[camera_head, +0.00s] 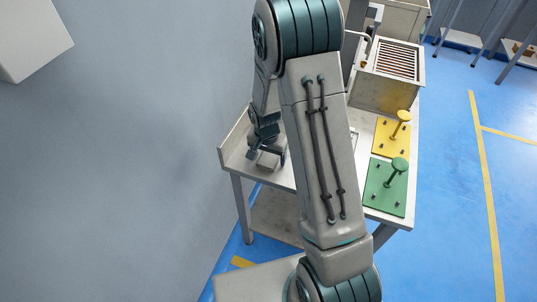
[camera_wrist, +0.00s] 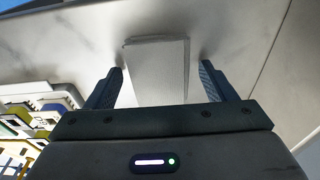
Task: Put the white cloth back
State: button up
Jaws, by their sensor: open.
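A white folded cloth (camera_wrist: 157,72), a flat rectangular pad, lies on a pale surface in the wrist view. It shows between the two fingers of my open gripper (camera_wrist: 162,66), with a gap on each side. I cannot tell from this view how far the fingertips are above the surface. In the head view my gripper (camera_head: 268,152) is low over the left end of the workbench (camera_head: 232,150), partly hidden by my arm. I cannot make out the cloth for sure in the head view.
A yellow plate with a knob (camera_head: 391,137) and a green plate with a knob (camera_head: 386,187) lie on the bench's right side. A metal box with a coil-like grille (camera_head: 393,62) stands behind them. A raised lip (camera_head: 235,131) edges the bench's left end.

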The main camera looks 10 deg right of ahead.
aim_at(267, 161)
notch_tip(267, 161, up, 12)
jog(key=s, duration=0.1)
jog(key=s+r+n, duration=0.3)
jog(key=s+r, duration=0.3)
jog(key=s, duration=0.3)
jog(key=s+r+n+t, duration=0.1)
jog(key=s+r+n, duration=0.3)
jog(key=s, duration=0.6)
jog(key=shift+s+r+t+y, duration=0.3)
jog(key=shift+r+y, duration=0.1)
jog(key=shift+r, duration=0.75)
jog(key=shift+d, duration=0.1)
